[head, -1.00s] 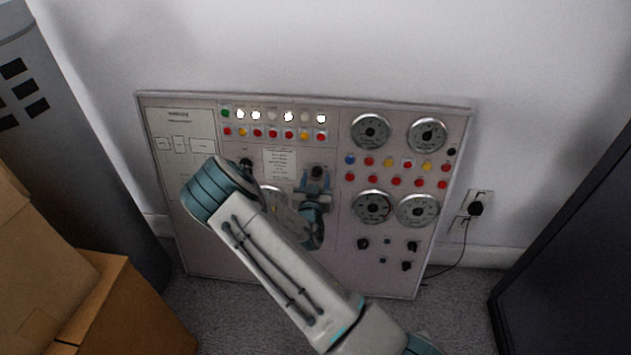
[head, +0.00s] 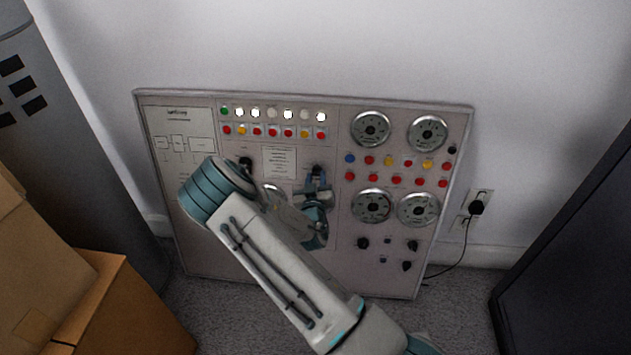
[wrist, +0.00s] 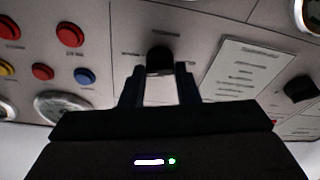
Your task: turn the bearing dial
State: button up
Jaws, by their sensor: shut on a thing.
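A grey control panel (head: 290,235) leans against the wall. My gripper (head: 317,184) is at a black knob (head: 317,170) near the panel's middle, just right of a printed sheet (head: 280,160). In the wrist view, the two fingertips (wrist: 159,72) stand on either side of that black knob (wrist: 160,57) and are shut on it. The label beside the knob is too small to read, so I cannot tell by name that it is the bearing dial. A second black knob (head: 246,162) sits left of the sheet.
Round silver gauges (head: 371,129) and coloured buttons fill the panel's right side. A row of lamps (head: 288,114) runs along the top. My arm hides the lower middle. Cardboard boxes (head: 125,300) stand at left, a dark cabinet (head: 575,260) at right. A plug (head: 476,207) is in the wall.

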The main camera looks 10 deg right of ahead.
jog(key=n, duration=0.3)
jog(key=n+y, duration=0.1)
jog(key=n, duration=0.2)
jog(key=shift+y, duration=0.3)
jog(key=shift+n+b, duration=0.3)
jog(key=o, duration=1)
jog(key=shift+c, duration=0.2)
jog(key=shift+d, duration=0.1)
jog(key=s+a+p, duration=0.1)
jog(key=s+a, duration=0.1)
jog(key=s, duration=1.1)
jog(key=shift+s+a+r, duration=0.25)
jog(key=shift+s+r, duration=0.1)
jog(key=shift+r, duration=0.1)
jog(key=shift+r, duration=0.1)
